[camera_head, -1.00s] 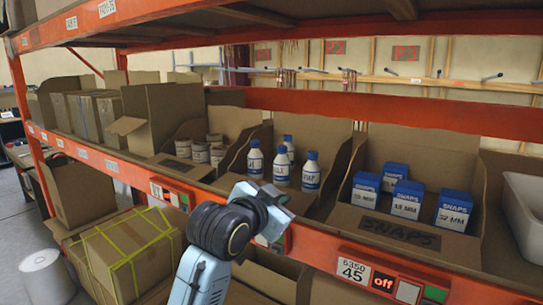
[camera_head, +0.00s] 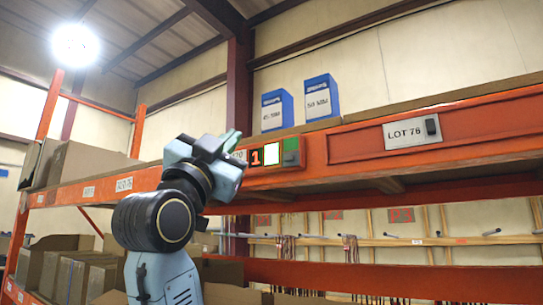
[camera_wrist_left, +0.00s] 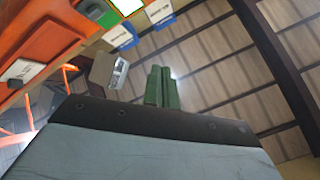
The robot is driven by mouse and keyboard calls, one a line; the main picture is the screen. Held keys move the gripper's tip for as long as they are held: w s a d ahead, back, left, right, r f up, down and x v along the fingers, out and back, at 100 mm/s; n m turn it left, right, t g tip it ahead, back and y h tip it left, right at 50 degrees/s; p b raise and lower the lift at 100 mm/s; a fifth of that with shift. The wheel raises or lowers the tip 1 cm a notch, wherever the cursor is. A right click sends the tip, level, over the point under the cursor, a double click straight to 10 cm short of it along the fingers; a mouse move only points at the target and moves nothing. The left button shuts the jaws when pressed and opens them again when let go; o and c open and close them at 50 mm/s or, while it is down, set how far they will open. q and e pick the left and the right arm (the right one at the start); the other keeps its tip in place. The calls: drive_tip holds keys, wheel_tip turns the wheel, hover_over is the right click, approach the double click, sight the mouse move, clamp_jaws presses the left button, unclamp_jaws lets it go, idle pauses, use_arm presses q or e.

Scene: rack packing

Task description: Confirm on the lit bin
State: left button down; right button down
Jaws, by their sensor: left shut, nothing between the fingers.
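A pick display (camera_head: 271,155) on the orange upper shelf beam shows a red "1" and a bright white lit square edged in green. My left gripper (camera_head: 236,140) is shut and empty, just left of the display, and overlaps the shelf label there. I cannot tell if it touches the beam. In the left wrist view its green fingers (camera_wrist_left: 162,88) are together and point up, apart from the lit square (camera_wrist_left: 127,4) at the top. My right gripper is not in view.
Two blue and white boxes (camera_head: 277,110) (camera_head: 321,97) stand on the upper shelf above the display. A "LOT 76" plate (camera_head: 411,132) is on the beam to the right. Cardboard boxes (camera_head: 72,272) are on the shelf below. The air in front of the beam looks clear.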

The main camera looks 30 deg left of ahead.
use_arm(q)
drive_tip(key=shift+w, duration=0.1)
drive_tip(key=p, duration=0.1)
approach(270, 146)
wheel_tip(270, 146, up, 4)
drive_tip(key=w, duration=0.1)
drive_tip(key=shift+w, duration=0.8)
drive_tip(key=shift+w, duration=0.1)
idle(1.5)
drive_tip(key=shift+w, duration=0.35)
drive_tip(key=shift+w, duration=0.4)
idle(0.6)
drive_tip(key=shift+s, duration=0.8)
